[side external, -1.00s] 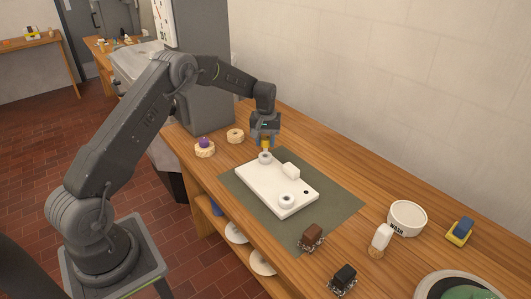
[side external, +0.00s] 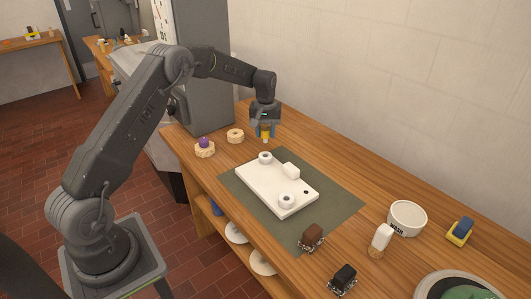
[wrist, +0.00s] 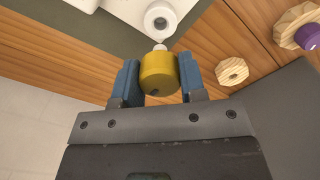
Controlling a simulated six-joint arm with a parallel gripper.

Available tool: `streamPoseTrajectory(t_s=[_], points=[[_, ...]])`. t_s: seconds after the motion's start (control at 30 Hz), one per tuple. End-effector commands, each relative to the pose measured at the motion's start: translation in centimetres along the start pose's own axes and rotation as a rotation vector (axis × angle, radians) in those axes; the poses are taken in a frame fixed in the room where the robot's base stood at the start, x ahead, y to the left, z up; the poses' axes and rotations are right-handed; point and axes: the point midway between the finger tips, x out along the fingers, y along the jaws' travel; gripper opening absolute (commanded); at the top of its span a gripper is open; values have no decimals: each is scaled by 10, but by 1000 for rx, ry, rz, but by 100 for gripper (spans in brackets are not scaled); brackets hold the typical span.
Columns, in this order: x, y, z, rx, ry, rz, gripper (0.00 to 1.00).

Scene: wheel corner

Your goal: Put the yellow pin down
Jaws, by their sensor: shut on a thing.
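My gripper (side external: 265,132) is shut on the yellow pin (wrist: 158,74), which also shows in the side external view (side external: 265,134). The pin is a yellow cylinder with a pale tip pointing away from the gripper's palm. The blue fingers hold it on both sides. In the side view it hangs above the wooden table, behind the white board (side external: 272,190). The board has a round white ring with a dark hole at its far end (side external: 265,158) and another at its near end (side external: 286,200). The pin is apart from the far ring.
The board lies on a green mat (side external: 335,199). A pale wooden ring (side external: 235,136) and a wooden holder with a purple knob (side external: 204,148) stand left of the gripper. Brown (side external: 312,236) and black (side external: 343,278) brushes, a white bowl (side external: 407,218) and a blue-yellow sponge (side external: 460,231) lie nearer.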

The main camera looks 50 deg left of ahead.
Motion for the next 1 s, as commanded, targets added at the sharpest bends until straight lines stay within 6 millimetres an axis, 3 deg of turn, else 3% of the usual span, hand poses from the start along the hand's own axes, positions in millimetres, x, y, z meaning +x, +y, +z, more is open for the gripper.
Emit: streamPoseTrajectory(t_s=[0.37,0.53,0.67,1.0], points=[[-4,0,0,3,-1,0,0],[-5,10,7,109,-1,0,0],[-6,29,21,337,0,0,0],[-11,86,73,1127,0,0,0]])
